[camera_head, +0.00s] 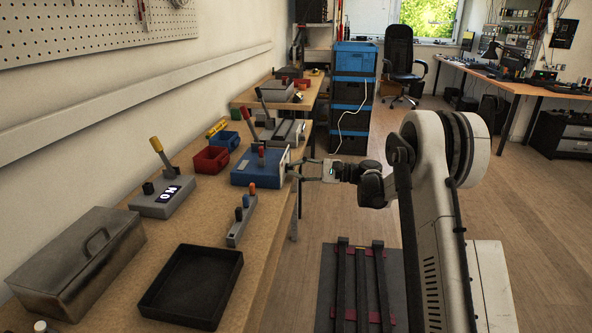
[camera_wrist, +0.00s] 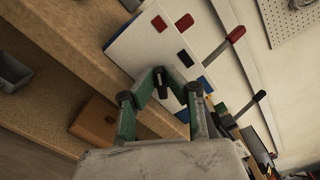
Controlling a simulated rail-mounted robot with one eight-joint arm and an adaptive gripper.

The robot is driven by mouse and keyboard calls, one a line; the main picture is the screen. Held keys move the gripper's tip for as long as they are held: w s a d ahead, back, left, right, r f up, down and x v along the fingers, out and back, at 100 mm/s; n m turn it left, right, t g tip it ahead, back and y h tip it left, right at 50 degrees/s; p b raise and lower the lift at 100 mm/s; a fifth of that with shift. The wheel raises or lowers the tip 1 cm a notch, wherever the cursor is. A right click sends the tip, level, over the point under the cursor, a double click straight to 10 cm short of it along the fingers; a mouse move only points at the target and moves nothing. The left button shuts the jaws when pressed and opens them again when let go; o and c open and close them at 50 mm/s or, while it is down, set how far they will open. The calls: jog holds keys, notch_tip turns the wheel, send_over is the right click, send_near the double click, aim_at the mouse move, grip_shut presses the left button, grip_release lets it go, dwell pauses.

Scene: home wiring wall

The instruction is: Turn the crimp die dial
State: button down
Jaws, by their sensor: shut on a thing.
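The crimp station is a blue box (camera_head: 246,175) on the bench, with a pale side face that fills the upper middle of the wrist view (camera_wrist: 143,48). A red-tipped lever (camera_head: 261,150) stands on its top. My gripper (camera_head: 293,169) reaches in from the right at that side face. In the wrist view my gripper's green-linked fingers (camera_wrist: 163,74) come together at the face, shut on a small dark part there, which appears to be the dial. The fingertips hide most of the dial, and its markings and angle cannot be read.
On the bench are a grey box with a yellow lever (camera_head: 163,197), a black tray (camera_head: 172,309), a metal case (camera_head: 83,262), a small grey switch block (camera_head: 241,222) and a red bin (camera_head: 210,160). Blue and black crates (camera_head: 354,93) stand beyond. The floor at right is open.

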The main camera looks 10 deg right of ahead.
jog(key=c, duration=1.8)
grip_release()
jog(key=v, duration=1.2)
jog(key=s+a+r+n+g+h+p, duration=0.1)
jog(key=s+a+r+n+h+p, duration=0.2)
jog(key=s+a+r+h+p, duration=0.7)
jog(key=s+r+n+h, duration=0.1)
jog(key=s+n+h, duration=0.1)
jog(key=s, duration=0.9)
jog(key=s+r+n+t+h, duration=0.1)
jog(key=s+r+n+h, duration=0.1)
jog(key=s, duration=0.9)
jog(key=s+a+r+n+h+p, duration=0.1)
jog(key=s+r+n+h, duration=0.1)
jog(key=s, duration=1)
jog(key=shift+s+n+h, duration=0.1)
jog(key=shift+n+h, duration=0.2)
jog(key=shift+n, duration=0.4)
